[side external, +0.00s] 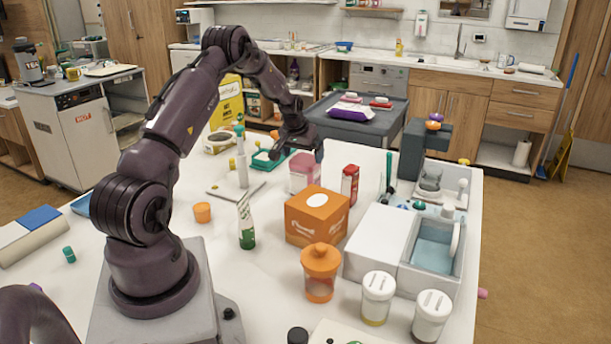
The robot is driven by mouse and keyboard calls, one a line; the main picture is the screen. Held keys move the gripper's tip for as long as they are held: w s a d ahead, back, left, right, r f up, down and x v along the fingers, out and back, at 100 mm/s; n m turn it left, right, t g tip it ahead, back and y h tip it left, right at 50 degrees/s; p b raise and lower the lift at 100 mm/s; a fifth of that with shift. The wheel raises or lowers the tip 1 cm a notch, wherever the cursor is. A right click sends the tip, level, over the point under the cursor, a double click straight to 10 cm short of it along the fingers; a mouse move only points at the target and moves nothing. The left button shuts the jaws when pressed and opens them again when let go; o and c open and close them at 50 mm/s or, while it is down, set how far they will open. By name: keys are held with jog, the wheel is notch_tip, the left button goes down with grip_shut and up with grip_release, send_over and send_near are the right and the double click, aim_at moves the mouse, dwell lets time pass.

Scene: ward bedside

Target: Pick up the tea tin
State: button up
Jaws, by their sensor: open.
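A small upright red tin (350,185) stands on the white table behind the orange tissue box; it may be the tea tin, but its label is too small to read. No object shows between the fingers. The lower part of the red tin is partly hidden by the orange tissue box.
The orange tissue box (317,215) stands in front of the red tin. An orange lidded jar (320,272), white-lidded jars (377,298) and a grey caddy (437,245) crowd the right side. A green-based tube (246,225) and orange cup (202,212) stand left, with bare table between.

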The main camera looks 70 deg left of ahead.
aim_at(305, 159)
jog(key=shift+x, duration=2.7)
jog(key=shift+d, duration=0.15)
jog(key=c, duration=0.8)
